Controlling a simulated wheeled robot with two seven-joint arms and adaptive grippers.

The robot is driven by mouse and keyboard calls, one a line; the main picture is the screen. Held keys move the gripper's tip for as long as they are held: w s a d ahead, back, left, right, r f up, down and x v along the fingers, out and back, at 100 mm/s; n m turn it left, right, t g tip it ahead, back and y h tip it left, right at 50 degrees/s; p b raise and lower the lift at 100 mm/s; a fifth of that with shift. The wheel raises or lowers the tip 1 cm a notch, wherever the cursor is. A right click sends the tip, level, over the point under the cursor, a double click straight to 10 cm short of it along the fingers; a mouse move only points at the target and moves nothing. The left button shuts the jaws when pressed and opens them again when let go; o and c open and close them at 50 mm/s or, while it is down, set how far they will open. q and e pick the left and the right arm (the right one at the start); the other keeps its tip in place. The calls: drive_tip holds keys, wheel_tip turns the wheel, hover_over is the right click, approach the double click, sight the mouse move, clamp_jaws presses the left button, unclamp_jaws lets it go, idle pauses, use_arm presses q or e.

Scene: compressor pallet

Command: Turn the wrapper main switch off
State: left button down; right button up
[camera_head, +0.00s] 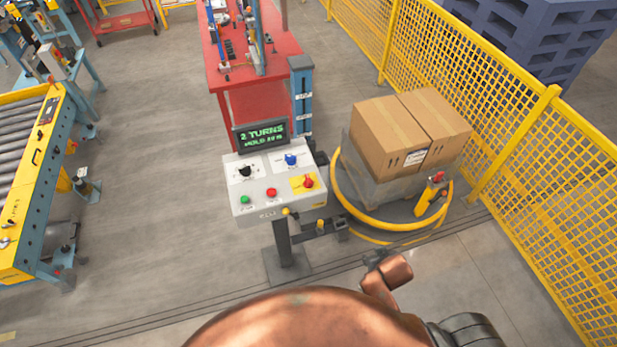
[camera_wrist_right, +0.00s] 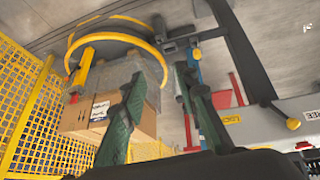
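The wrapper's control panel (camera_head: 275,188) stands on a post in the middle of the head view. The main switch (camera_head: 308,182) is a red knob on a yellow plate at the panel's right side; its exact setting is too small to read. In the right wrist view, my right gripper (camera_wrist_right: 160,82) has its two green fingers spread with nothing between them. It is apart from the panel, whose edge (camera_wrist_right: 270,108) shows at the right of that view. The switch knob cannot be made out there. My left gripper is not in view.
The panel also bears a black knob (camera_head: 245,171), a blue knob (camera_head: 291,159), a green button (camera_head: 244,199), a red button (camera_head: 271,192) and a lit screen (camera_head: 262,132). Cartons (camera_head: 405,135) stand inside a yellow ring (camera_head: 375,222) at right, near yellow fencing (camera_head: 520,125).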

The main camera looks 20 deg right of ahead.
drive_tip(key=w+a+r+t, duration=0.2)
drive_tip(key=w+a+r, duration=0.1)
drive_tip(key=w, duration=0.5)
drive_tip(key=w+a+r+t, duration=0.2)
drive_tip(key=w+a, duration=0.1)
drive_tip(key=w, duration=0.5)
drive_tip(key=n+t+y, duration=0.1)
drive_tip(key=t+y, duration=0.1)
drive_tip(key=t, duration=0.2)
approach(309, 181)
drive_tip(key=x, duration=0.4)
drive_tip(key=shift+p+x, duration=0.45)
drive_tip(key=shift+x, duration=3.15)
drive_tip(key=shift+c, duration=0.6)
clamp_jaws()
